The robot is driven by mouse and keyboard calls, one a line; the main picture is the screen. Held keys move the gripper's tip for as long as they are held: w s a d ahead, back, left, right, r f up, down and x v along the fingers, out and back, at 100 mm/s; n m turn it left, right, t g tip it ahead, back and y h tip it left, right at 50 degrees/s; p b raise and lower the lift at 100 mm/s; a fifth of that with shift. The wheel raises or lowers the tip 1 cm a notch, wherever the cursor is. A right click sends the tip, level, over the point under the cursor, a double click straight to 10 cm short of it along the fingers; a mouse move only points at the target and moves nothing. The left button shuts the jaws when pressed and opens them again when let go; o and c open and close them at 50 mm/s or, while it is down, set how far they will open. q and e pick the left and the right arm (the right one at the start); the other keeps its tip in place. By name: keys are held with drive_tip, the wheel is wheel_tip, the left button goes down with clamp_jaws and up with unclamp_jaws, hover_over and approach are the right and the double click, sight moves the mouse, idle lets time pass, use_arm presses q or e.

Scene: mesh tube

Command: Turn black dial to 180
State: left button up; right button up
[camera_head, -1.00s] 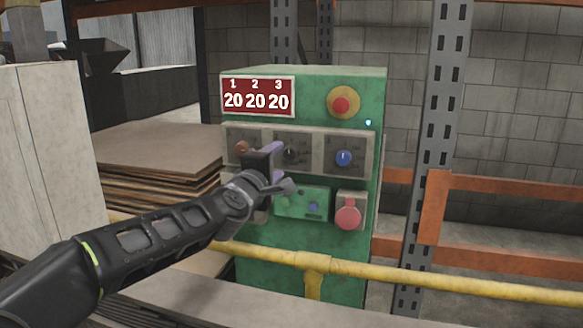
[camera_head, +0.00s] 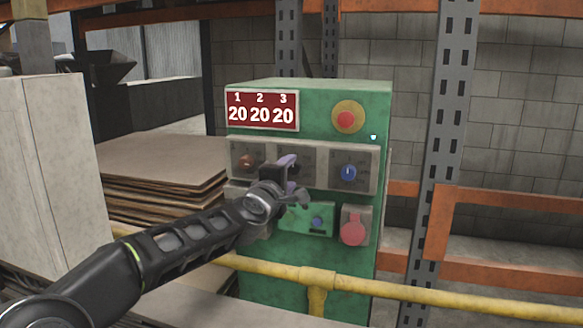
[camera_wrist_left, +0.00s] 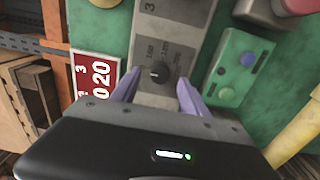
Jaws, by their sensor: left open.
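The black dial (camera_wrist_left: 157,73) shows in the left wrist view on a grey panel plate, between and beyond my two purple fingertips. My left gripper (camera_wrist_left: 158,92) is open, its fingers apart on either side of the dial; I cannot tell whether they touch the panel. In the head view my left gripper (camera_head: 289,172) is in front of the middle of the dial row and hides the black dial. The red display (camera_head: 262,110) reads 20 under each of 1, 2 and 3. My right gripper is not in view.
The green control box (camera_head: 310,270) also carries a brown dial (camera_head: 246,162), a blue dial (camera_head: 348,173), a red button on yellow (camera_head: 347,118) and a large red knob (camera_head: 353,228). A yellow rail (camera_head: 420,298) runs in front. Stacked boards (camera_head: 160,165) lie at left.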

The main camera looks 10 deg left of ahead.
sight(295, 167)
use_arm(q)
drive_tip(key=shift+w, duration=1.2)
clamp_jaws()
